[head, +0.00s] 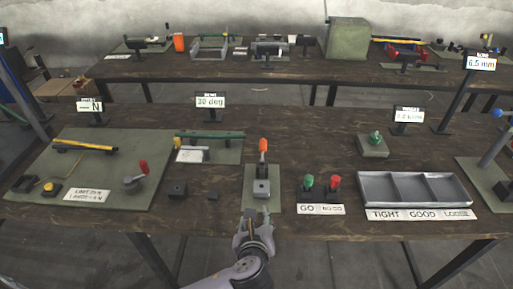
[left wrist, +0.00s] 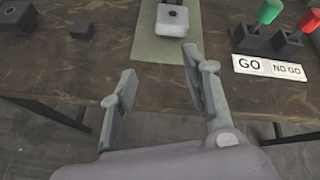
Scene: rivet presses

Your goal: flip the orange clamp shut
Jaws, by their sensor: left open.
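The orange clamp (head: 263,148) stands upright on a green-grey mat (head: 250,205) near the middle of the front table, with its orange handle pointing up. A light grey block with a dark hole (head: 261,188) sits in front of it on the same mat. In the left wrist view that block (left wrist: 172,20) shows at the top edge, and the orange handle is out of frame. My left gripper (head: 254,217) is at the front edge of the mat, apart from the clamp. In the left wrist view its two fingers (left wrist: 160,85) are spread and empty. My right gripper is not in view.
Green and red gauges (head: 308,182) with GO and NO GO labels stand just right of the mat. A grey three-part tray (head: 415,174) lies farther right. Small dark blocks (head: 178,188) and a board with a red-handled part (head: 142,170) lie left.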

